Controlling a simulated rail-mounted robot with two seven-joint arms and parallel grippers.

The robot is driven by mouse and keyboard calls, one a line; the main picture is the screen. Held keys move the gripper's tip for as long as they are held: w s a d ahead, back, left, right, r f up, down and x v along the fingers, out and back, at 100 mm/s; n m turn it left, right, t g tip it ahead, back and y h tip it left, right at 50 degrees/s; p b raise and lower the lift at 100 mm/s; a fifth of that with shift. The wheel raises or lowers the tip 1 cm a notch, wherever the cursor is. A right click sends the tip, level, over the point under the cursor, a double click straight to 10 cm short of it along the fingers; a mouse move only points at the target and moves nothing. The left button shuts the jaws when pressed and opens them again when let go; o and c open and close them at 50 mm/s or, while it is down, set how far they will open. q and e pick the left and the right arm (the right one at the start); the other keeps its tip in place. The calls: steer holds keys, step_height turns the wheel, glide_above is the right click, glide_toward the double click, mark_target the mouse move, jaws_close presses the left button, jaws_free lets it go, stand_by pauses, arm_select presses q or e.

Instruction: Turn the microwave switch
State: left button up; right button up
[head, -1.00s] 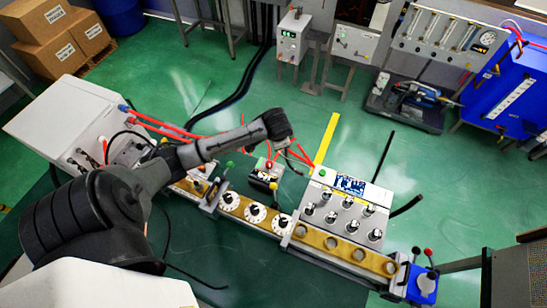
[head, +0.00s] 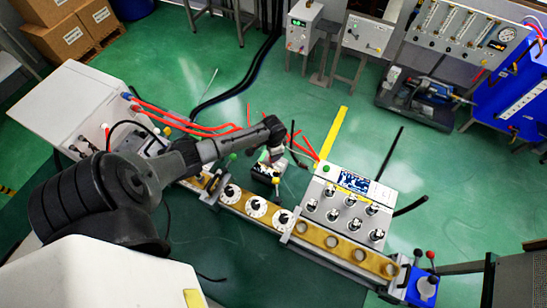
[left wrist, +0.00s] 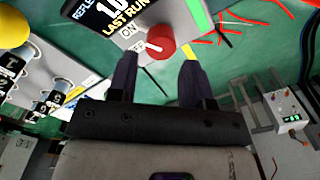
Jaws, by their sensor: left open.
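The switch is a red round knob (left wrist: 160,42) with a white pointer, on a grey panel (left wrist: 75,58) with printed words "ON" and "LAST RUN" in the left wrist view. My left gripper (left wrist: 157,62) is open. Its two dark fingers stand on either side of the lower part of the knob in the picture; I cannot tell whether they touch it. My right gripper is not in view.
A long brass waveguide (head: 315,235) with white dials runs beside the box. A grey unit (head: 350,212) with several knobs stands to its right. Red hoses (head: 180,122) run behind my left arm. A yellow ball-like part (left wrist: 12,25) is left of the panel.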

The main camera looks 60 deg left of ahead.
mark_target(270, 167)
arm_select(q)
steer(key=shift+f+b, duration=0.3)
steer(key=shift+f, duration=1.95)
steer(key=shift+c, duration=0.4)
steer(key=c, duration=0.6)
steer(key=shift+r+n+p, duration=0.25)
steer(key=shift+n+p, duration=0.85)
steer(key=shift+n, duration=0.1)
steer(key=n+p, duration=0.1)
steer(key=n, duration=0.1)
steer(key=shift+n+p, duration=0.3)
steer(key=shift+p, duration=0.05)
steer(key=n+p, duration=0.1)
steer(key=n, duration=0.2)
steer(key=shift+f+n+p, duration=0.1)
steer(key=shift+n+p, duration=0.2)
steer(key=shift+p, duration=0.05)
steer(key=shift+a+n+p, duration=0.1)
steer(key=shift+n+p, duration=0.4)
steer(key=shift+n, duration=0.9)
steer(key=shift+f+n, duration=0.1)
steer(key=shift+n, duration=0.3)
